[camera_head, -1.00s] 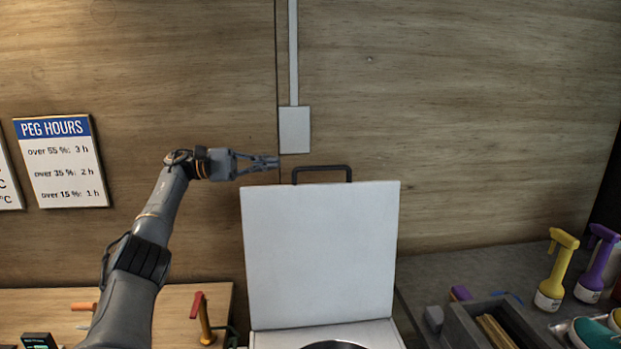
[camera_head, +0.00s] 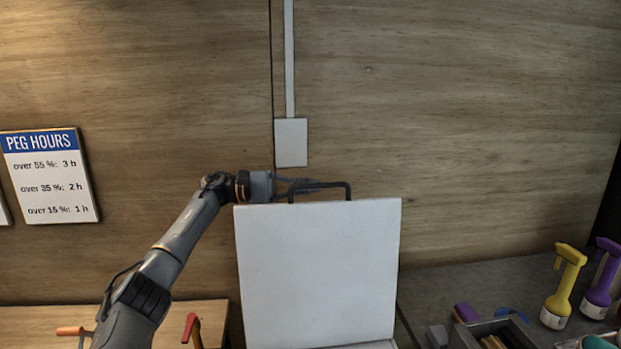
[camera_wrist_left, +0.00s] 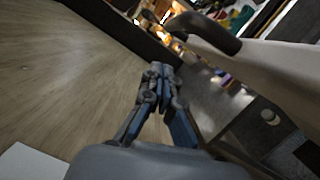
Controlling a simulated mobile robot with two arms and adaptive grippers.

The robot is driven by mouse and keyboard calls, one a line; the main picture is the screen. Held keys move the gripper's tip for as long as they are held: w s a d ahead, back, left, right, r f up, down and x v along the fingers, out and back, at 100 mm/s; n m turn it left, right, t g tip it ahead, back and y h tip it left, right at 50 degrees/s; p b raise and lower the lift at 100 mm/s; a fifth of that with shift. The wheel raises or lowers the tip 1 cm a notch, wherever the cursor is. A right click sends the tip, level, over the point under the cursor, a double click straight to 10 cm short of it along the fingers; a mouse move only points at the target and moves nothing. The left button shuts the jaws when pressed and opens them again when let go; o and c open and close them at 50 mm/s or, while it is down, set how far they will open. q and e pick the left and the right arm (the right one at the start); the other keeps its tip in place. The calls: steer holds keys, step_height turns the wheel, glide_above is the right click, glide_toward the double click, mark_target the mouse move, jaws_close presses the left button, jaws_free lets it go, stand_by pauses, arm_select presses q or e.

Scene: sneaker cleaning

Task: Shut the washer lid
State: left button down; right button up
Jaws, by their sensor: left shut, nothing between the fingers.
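The white washer lid (camera_head: 318,275) stands raised, its flat face toward me. A dark handle (camera_head: 349,188) sits on its top edge. My left gripper (camera_head: 312,184) is shut and empty at the top left of the lid, behind or beside the handle; its fingertips partly overlap the handle in the head view, and I cannot tell if they touch. In the left wrist view the shut fingers (camera_wrist_left: 162,75) point past the dark handle (camera_wrist_left: 205,32), which shows at the upper right, with the pale lid (camera_wrist_left: 285,65) to the right. My right gripper is not in view.
A wooden wall with a white conduit box (camera_head: 291,142) stands behind the lid. At the right, a grey counter holds a yellow spray bottle (camera_head: 563,287), a purple spray bottle (camera_head: 602,280) and a grey bin (camera_head: 520,330). A wooden bench (camera_head: 60,318) is at the left.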

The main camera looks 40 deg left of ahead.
mark_target(310, 186)
arm_select(q)
steer(key=shift+s+d+r+p, duration=0.2)
steer(key=shift+s+d+r, duration=0.1)
steer(key=shift+s+d, duration=0.2)
steer(key=shift+s+d+r+p, duration=0.25)
steer(key=shift+s+d, duration=0.1)
steer(key=shift+s, duration=0.15)
steer(key=shift+d, duration=0.25)
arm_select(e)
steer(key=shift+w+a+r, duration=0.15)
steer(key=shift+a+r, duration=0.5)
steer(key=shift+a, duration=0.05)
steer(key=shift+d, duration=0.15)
